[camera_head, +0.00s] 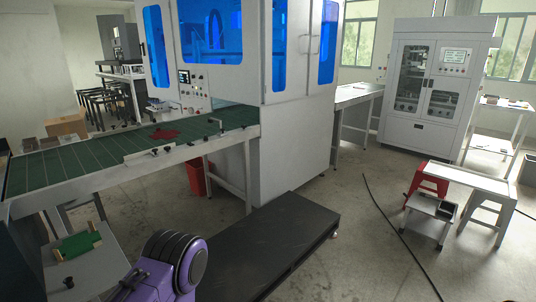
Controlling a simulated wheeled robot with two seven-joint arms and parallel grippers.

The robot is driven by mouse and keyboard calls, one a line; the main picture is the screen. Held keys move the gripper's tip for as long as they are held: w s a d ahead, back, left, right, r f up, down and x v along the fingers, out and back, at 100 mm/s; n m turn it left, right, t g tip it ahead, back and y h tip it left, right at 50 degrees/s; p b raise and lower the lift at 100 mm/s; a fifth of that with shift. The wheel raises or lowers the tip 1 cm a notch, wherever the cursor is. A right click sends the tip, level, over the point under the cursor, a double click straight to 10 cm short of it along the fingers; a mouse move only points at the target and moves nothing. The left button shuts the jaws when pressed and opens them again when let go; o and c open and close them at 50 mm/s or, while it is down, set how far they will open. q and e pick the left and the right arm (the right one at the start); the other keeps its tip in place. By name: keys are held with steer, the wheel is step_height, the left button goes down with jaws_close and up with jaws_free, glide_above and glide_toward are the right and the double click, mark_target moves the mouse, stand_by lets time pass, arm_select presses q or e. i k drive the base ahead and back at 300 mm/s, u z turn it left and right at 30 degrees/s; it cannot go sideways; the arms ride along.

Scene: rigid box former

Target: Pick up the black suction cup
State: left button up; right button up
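A small black object (68,282) lies on the grey side table (108,262) at the lower left. It may be the black suction cup, but it is too small to be sure. Small dark parts (168,149) also sit along the conveyor's front rail. A purple and black link of my own arm shows at the bottom, right of the side table. Neither of my gripper's fingers shows in this view, so I cannot see what they hold.
A green conveyor (90,163) runs from the left into a white machine (285,130). A green board with tan strips (78,245) lies on the side table. A low black platform (265,245) stands on the floor.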

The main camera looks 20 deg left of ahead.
mark_target(68, 280)
steer(key=u, duration=0.7)
steer(key=i, duration=0.75)
steer(key=u, duration=0.85)
